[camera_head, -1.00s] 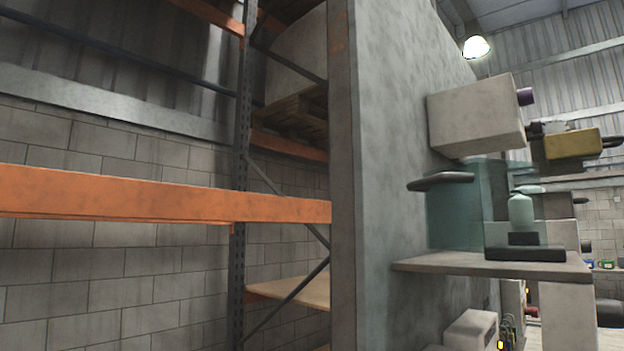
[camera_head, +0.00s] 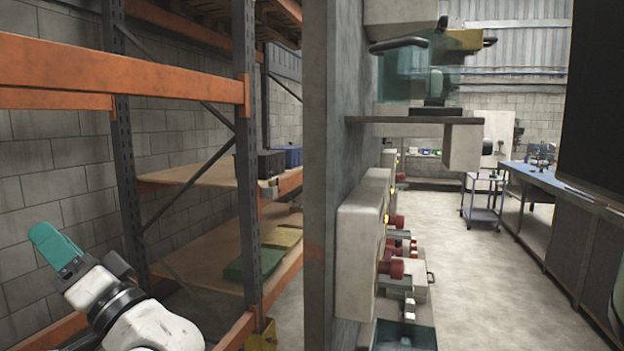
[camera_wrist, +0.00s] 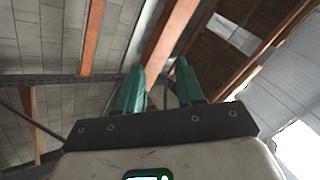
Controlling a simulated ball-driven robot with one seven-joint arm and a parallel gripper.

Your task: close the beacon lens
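I cannot make out for certain which thing is the beacon lens. A small orange light (camera_head: 386,218) glows on the side of a pale wall box (camera_head: 362,235), too small to show any lens or its state. Above it, a translucent teal panel (camera_head: 397,80) with a dark handle (camera_head: 398,45) is near a shelf on the grey wall. My gripper (camera_head: 56,246) is at the lower left, in front of the orange rack and far from the wall fittings. The wrist view shows its two teal fingers (camera_wrist: 160,88) apart with nothing between them.
The orange rack (camera_head: 180,72) stands left of the grey dividing wall (camera_head: 333,150). Red knobs (camera_head: 396,268) and a shelf (camera_head: 415,120) stick out from the wall's right side. Open floor (camera_head: 480,270) lies right, with a cart (camera_head: 483,195) and a blue-topped bench (camera_head: 560,182) beyond.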

